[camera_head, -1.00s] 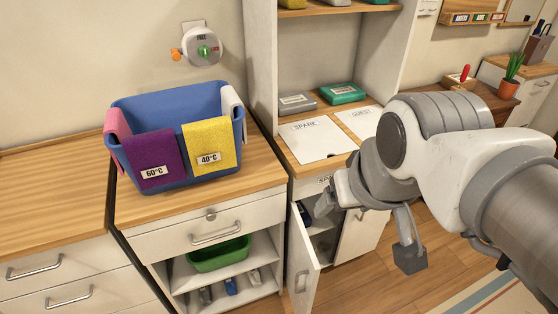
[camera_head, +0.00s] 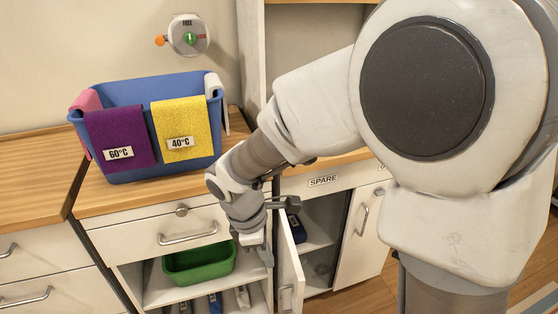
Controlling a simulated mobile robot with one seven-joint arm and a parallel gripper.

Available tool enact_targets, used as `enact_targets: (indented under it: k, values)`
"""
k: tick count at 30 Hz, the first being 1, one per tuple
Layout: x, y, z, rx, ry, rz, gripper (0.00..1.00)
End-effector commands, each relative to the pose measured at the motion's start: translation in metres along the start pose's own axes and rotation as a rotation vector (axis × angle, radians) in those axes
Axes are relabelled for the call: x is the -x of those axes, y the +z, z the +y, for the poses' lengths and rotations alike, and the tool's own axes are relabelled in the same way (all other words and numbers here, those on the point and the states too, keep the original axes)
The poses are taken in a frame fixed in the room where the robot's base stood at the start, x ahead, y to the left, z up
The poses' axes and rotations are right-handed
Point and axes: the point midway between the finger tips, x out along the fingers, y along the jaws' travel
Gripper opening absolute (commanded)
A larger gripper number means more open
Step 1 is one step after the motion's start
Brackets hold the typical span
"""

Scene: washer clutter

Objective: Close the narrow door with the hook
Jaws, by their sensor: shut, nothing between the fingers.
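The narrow door (camera_head: 289,262) stands open below the counter, swung out from the cabinet labelled SPARE (camera_head: 323,181). It shows a metal handle (camera_head: 286,298) near its lower part. Inside the opening a dark blue object (camera_head: 297,228) is visible on a shelf. My gripper (camera_head: 254,252) is at the upper left of the open door, in front of the cabinet with the green bin. It is shut with nothing held. Whether it touches the door I cannot tell. No hook can be made out for certain.
A blue basket (camera_head: 190,85) with purple and yellow cloths stands on the counter. A green bin (camera_head: 199,262) sits on the open shelf to the left. A drawer (camera_head: 160,235) is above it. A closed door (camera_head: 362,230) is to the right. My arm hides much of the right side.

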Motion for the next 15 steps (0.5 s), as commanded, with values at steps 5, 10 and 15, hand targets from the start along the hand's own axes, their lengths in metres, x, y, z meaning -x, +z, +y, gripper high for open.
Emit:
enact_targets:
  k: [5, 10, 15]
  values:
    - [-0.037, -0.029, -0.004, 0.156, -0.029, -0.015, 0.0]
    - [-0.048, -0.035, -0.005, 0.194, -0.036, -0.018, 0.0]
    - [-0.073, -0.034, -0.006, 0.192, -0.038, -0.019, 0.0]
